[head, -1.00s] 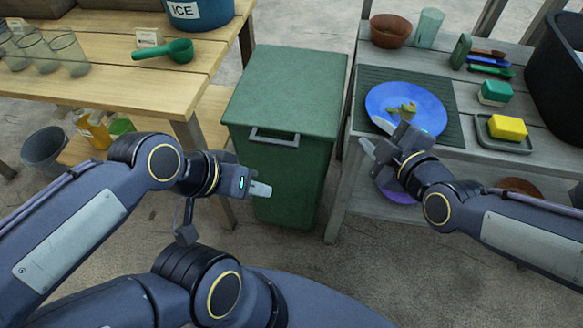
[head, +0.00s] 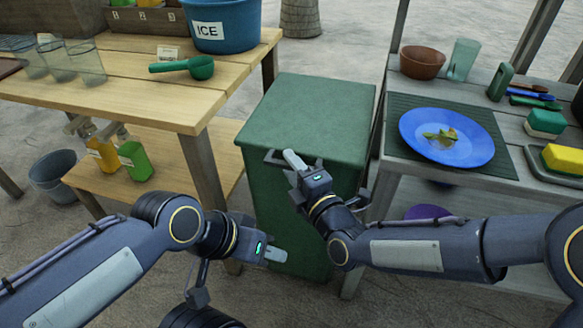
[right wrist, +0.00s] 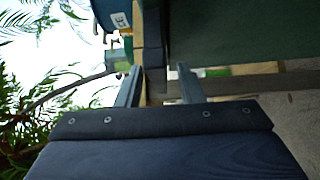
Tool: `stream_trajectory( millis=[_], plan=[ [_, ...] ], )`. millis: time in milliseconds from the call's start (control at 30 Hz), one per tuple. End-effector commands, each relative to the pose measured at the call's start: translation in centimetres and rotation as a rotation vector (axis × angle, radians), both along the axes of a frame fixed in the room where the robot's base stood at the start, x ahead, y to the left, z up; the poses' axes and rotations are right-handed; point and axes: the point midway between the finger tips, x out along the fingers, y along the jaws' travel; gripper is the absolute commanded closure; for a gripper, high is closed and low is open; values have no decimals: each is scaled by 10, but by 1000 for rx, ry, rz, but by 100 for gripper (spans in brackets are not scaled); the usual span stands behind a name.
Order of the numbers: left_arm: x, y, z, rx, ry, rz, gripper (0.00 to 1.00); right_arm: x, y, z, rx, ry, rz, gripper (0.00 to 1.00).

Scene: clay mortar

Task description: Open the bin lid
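The green bin (head: 265,205) stands between two tables, and its flat green lid (head: 312,112) lies shut on top. A grey handle (head: 271,156) projects from the lid's front edge, partly hidden by my right gripper. My right gripper (head: 294,163) is at the handle. In the right wrist view its two fingers (right wrist: 158,88) are apart, with a dark bar, seemingly the handle (right wrist: 152,45), just beyond and between them; I cannot tell whether they touch it. My left gripper (head: 277,254) is lower, in front of the bin; its finger opening cannot be made out.
The left wooden table (head: 125,92) carries glasses, a green scoop (head: 185,68) and a blue ICE bucket (head: 222,25). The right grey table (head: 510,120) carries a blue plate (head: 470,150), a yellow sponge (head: 563,159) and a brown bowl (head: 423,62). The space above the lid is clear.

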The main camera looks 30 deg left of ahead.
Motion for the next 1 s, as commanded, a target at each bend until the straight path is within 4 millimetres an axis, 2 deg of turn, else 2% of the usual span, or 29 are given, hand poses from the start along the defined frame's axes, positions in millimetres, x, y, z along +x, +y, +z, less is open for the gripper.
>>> stream_trajectory(
  millis=[367, 600, 633, 1000],
  plan=[
    [0, 0, -1, 0, 0, 0, 64, 4, 6, 0, 0, 2, 0, 67],
    [0, 0, -1, 0, 0, 0, 64, 4, 6, 0, 0, 2, 0, 98],
    [0, 0, -1, 0, 0, 0, 64, 4, 6, 0, 0, 2, 0, 100],
    [0, 0, 3, 0, 0, 0, 64, 4, 6, 5, -1, 8, -1, 100]
  ],
)
